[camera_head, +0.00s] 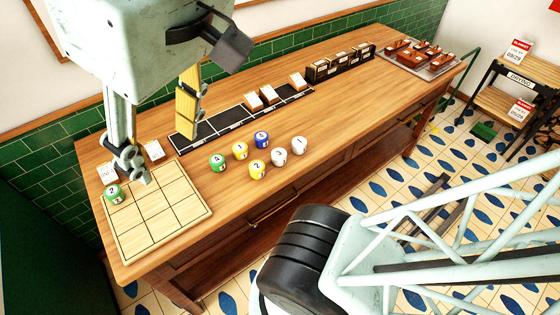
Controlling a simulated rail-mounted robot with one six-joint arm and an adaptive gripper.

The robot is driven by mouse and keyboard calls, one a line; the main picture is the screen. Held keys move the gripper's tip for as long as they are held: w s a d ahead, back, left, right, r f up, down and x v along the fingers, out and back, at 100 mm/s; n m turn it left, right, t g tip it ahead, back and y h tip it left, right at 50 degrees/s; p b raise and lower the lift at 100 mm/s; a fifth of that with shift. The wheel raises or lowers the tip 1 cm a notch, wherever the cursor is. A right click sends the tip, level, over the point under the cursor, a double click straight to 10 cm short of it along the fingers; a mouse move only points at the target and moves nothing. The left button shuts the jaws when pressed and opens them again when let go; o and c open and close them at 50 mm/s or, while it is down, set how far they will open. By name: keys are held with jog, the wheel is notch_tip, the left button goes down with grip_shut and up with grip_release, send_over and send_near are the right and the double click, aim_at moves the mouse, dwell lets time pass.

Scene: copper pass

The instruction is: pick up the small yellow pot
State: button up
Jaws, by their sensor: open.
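Two small yellow pots stand upright on the wooden table, one marked 1 (240,150) and one that looks marked 2 (257,171). They look alike in size. My gripper (134,168) is open, pointing down over the back left part of the wooden grid board (165,225). No pot shows between its fingers. It is well to the left of both yellow pots. A green pot marked 2 (113,195) stands on the board just left of my gripper.
A green pot (218,162), a blue pot (262,139) and two white pots (278,157) (299,146) stand close around the yellow ones. Behind them lies a long black tray (232,124) with small blocks. A yellow upright piece (187,105) shows above its left end. The table's front right is clear.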

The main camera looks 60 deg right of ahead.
notch_tip(320, 180, down, 8)
jog(key=b, duration=0.7)
jog(key=shift+s, duration=0.2)
jog(key=shift+d, duration=0.1)
